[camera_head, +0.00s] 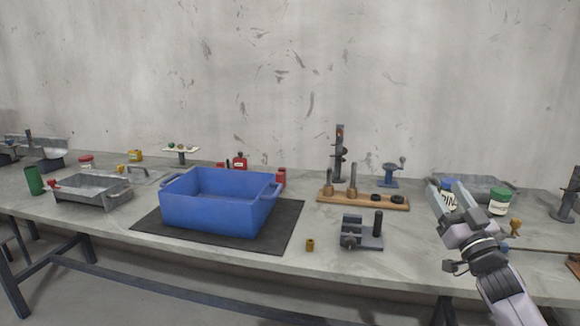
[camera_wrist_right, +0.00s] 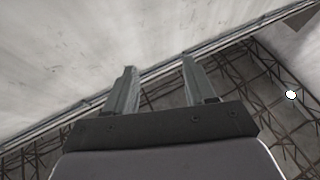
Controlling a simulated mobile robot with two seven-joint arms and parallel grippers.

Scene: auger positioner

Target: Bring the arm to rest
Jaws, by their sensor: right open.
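My right gripper (camera_head: 454,198) is raised over the right part of the workbench in the head view, its fingers pointing up and to the left. In the right wrist view its two fingers (camera_wrist_right: 155,85) stand apart with nothing between them. Behind them that view shows only the wall and roof trusses. My right arm (camera_head: 507,290) comes in from the lower right corner. My left gripper and left arm are not in view.
The workbench (camera_head: 295,250) holds a blue bin (camera_head: 215,210) on a dark mat (camera_head: 283,232). A grey vise-like fixture (camera_head: 362,232), a wooden board (camera_head: 385,203) with posts and a green-lidded jar (camera_head: 499,202) stand nearer my right gripper. A metal tray (camera_head: 95,192) stands left.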

